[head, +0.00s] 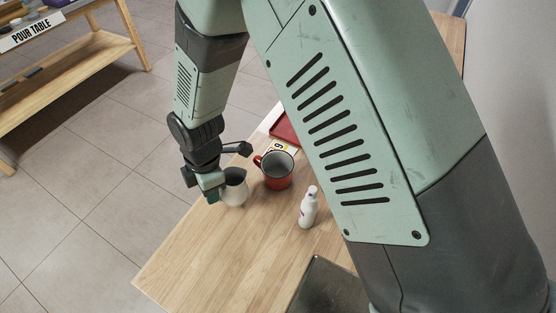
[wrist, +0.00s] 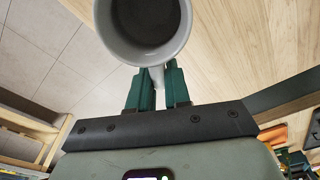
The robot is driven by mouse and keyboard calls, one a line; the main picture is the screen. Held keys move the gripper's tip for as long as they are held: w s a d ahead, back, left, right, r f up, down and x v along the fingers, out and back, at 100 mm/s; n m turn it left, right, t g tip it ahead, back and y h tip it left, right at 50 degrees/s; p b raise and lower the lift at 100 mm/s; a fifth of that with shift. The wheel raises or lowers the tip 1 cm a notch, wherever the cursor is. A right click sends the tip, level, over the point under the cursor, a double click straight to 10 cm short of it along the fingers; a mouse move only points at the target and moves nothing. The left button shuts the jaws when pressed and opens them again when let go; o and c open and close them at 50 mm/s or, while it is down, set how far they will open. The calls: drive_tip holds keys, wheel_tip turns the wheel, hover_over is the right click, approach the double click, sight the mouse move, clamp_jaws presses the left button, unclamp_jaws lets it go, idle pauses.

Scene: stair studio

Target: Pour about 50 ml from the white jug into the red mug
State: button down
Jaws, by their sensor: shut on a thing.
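The white jug (head: 235,193) is near the left edge of the wooden table in the head view, roughly upright. In the wrist view the jug (wrist: 117,50) shows its round rim and dark inside; I cannot tell the liquid level. My gripper (head: 215,188) is at the jug's left side, and its two green fingers (wrist: 158,84) are shut on the jug's handle. The red mug (head: 274,175) stands upright just right of the jug, its handle pointing left toward the jug. The mug looks grey inside. Whether the jug touches the table is unclear.
A white bottle (head: 308,209) stands right of and nearer than the mug. A dark metal tray (head: 322,286) lies at the front. A red tray (head: 284,129) and a numbered card (head: 277,147) lie behind the mug. The table's front left (head: 205,255) is clear.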

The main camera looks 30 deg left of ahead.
drive_tip(key=shift+w+d+r+g+y, duration=1)
drive_tip(key=shift+w+r+g, duration=0.55)
drive_tip(key=shift+w+g, duration=0.2)
wheel_tip(320, 180, up, 4)
drive_tip(key=g+y, duration=0.3)
drive_tip(key=g, duration=0.2)
hover_over(245, 173)
drive_tip(key=shift+s+r, duration=0.15)
drive_tip(key=shift+r, duration=0.05)
drive_tip(key=shift+r+g, duration=0.1)
drive_tip(key=shift+g, duration=0.25)
drive_tip(key=shift+w+d+r+g+y, duration=0.2)
drive_tip(key=shift+w+r+g+y, duration=0.2)
drive_tip(key=shift+w+g, duration=0.15)
drive_tip(key=shift+w+d+r+g, duration=0.15)
drive_tip(key=shift+w+g, duration=0.05)
drive_tip(key=shift+g, duration=0.15)
drive_tip(key=shift+w+d+r+g+y+p, duration=0.1)
drive_tip(key=shift+w+g+y+p, duration=0.1)
drive_tip(key=shift+g+y+p, duration=0.15)
drive_tip(key=shift+w+d+r+g+y+p, duration=0.15)
drive_tip(key=shift+w+d+g+y+p, duration=0.15)
drive_tip(key=shift+w, duration=0.35)
drive_tip(key=shift+w+d+r+g+y+p, duration=0.15)
drive_tip(key=shift+w+d+g, duration=0.2)
drive_tip(key=shift+w, duration=0.25)
